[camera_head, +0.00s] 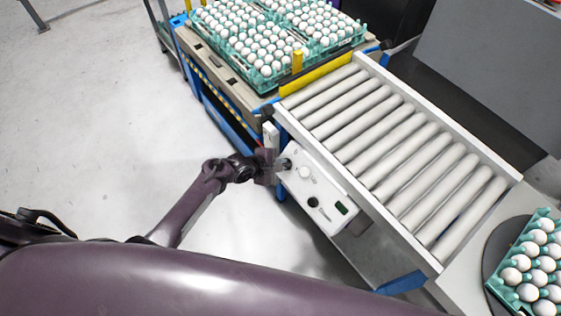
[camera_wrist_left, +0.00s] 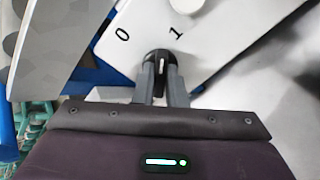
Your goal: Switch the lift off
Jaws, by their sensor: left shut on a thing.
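The white control panel (camera_head: 328,193) is fixed to the near side of the roller conveyor. My left gripper (camera_head: 281,164) is at the panel's upper left end. In the left wrist view its two fingers (camera_wrist_left: 161,86) are shut around a black rotary switch (camera_wrist_left: 159,57), which is partly hidden between them. The switch has a white pointer line that points up the picture, between the printed "0" (camera_wrist_left: 122,34) and "1" (camera_wrist_left: 177,32) and nearer the "1". My right gripper is not in view.
The roller conveyor (camera_head: 388,138) is empty. Green trays of white eggs (camera_head: 262,84) stand on the lift platform behind it. Another egg tray (camera_head: 495,291) sits at the right on a dark round plate. The floor at the left is clear.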

